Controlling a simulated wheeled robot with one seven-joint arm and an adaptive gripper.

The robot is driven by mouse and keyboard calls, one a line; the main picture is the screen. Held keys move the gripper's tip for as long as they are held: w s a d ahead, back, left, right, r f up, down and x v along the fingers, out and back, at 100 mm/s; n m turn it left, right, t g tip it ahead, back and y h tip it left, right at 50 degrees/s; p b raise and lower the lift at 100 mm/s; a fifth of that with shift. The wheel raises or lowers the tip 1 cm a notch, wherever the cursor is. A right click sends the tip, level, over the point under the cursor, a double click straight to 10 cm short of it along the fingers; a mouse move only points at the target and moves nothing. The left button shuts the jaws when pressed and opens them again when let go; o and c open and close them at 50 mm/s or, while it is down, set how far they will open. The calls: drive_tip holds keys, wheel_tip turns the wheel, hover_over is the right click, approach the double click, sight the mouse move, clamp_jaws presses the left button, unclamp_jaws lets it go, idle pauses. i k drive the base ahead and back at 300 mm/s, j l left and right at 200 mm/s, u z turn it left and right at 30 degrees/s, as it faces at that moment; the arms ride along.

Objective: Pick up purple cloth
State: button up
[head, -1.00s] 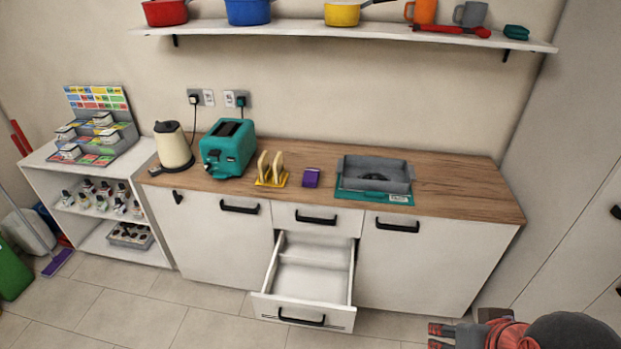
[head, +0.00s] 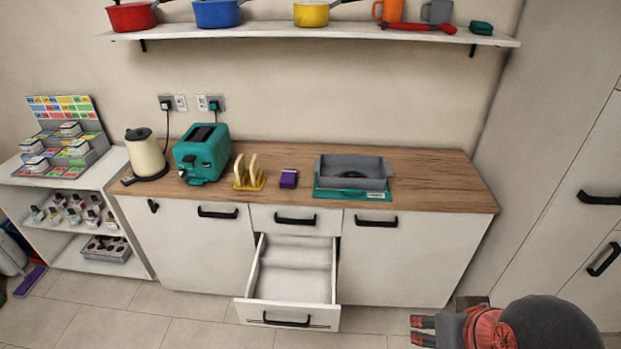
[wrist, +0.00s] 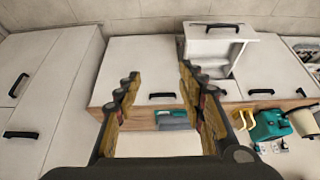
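The purple cloth (head: 288,178) is a small folded block lying on the wooden worktop (head: 420,180). It sits between the yellow toast rack (head: 249,183) and the grey tray on a teal base (head: 353,181). My gripper (head: 422,330) is at the lower right of the head view, low in front of the cabinets and well away from the cloth. In the wrist view my gripper (wrist: 158,82) has its two fingers spread wide apart with nothing between them. I cannot make out the cloth in the wrist view.
An open, empty-looking drawer (head: 291,285) juts out below the cloth. A teal toaster (head: 203,153) and cream kettle (head: 145,153) stand to the left. A shelf (head: 300,33) with pots and mugs hangs above. The worktop's right end is clear.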

sight(289, 177)
drive_tip(key=i+j, duration=0.15)
drive_tip(key=j, duration=0.2)
drive_tip(key=i+j, duration=0.15)
drive_tip(key=j, duration=0.2)
drive_tip(key=i+j, duration=0.1)
drive_tip(key=j, duration=0.3)
drive_tip(key=i+j, duration=0.15)
drive_tip(key=j, duration=0.2)
drive_tip(key=i+j, duration=0.15)
drive_tip(key=j, duration=0.2)
drive_tip(key=i+j, duration=0.15)
drive_tip(key=j, duration=0.2)
drive_tip(key=i+j, duration=0.25)
drive_tip(key=i, duration=0.2)
